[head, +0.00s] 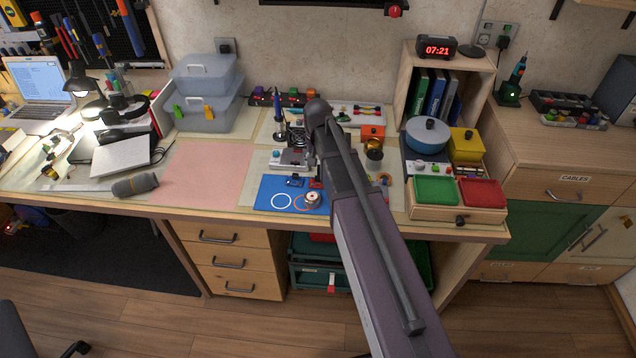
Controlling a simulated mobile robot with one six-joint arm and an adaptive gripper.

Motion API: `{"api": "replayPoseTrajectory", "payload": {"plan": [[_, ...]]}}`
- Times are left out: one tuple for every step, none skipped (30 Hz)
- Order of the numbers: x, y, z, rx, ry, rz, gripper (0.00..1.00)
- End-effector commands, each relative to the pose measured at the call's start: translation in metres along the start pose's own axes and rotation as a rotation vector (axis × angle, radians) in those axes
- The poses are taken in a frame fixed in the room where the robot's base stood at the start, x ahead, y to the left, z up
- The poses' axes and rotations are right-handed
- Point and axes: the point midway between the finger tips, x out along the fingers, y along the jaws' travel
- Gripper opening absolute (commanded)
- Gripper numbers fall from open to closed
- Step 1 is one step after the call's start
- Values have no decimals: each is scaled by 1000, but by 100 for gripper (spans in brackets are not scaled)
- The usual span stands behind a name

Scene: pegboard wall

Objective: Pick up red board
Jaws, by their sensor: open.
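A small red piece, probably the red board (316,184), lies at the back right edge of the blue mat (268,192), close beside my arm. It is small and partly covered by the arm, so its outline is unclear. A small blue board (294,182) lies just left of it. My arm rises from the bottom right over the bench, and its dark end is above the bench's middle. I cannot make out any gripper fingers; they seem hidden behind the arm.
A white ring and an orange ring lie on the blue mat with a small spool (313,198). Green (436,190) and red (482,193) trays stand right on a wooden box. A grey device (293,158) stands behind the mat. The pink mat (205,174) is clear.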

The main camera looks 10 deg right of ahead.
Motion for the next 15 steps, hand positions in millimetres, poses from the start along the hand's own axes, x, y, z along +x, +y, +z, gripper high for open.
{"api": "replayPoseTrajectory", "payload": {"plan": [[4, 0, 1, 0, 0, 0, 69], [5, 0, 1, 0, 0, 0, 69], [8, 0, 2, 0, 0, 0, 69], [10, 0, 2, 0, 0, 0, 69], [12, 1, 2, 0, 0, 0, 69], [15, 1, 3, 0, 0, 0, 69], [18, 1, 4, -1, 0, 0, 69], [20, 1, 4, -1, 0, 0, 69], [23, 1, 5, -1, 0, 0, 69], [25, 2, 6, -1, 0, 0, 69], [28, 2, 6, -1, 0, 0, 69], [31, 2, 7, -1, 0, 0, 69], [33, 2, 7, -1, 0, 0, 69], [35, 2, 7, -1, 0, 0, 69], [38, 2, 7, -1, 0, 0, 69]]}}
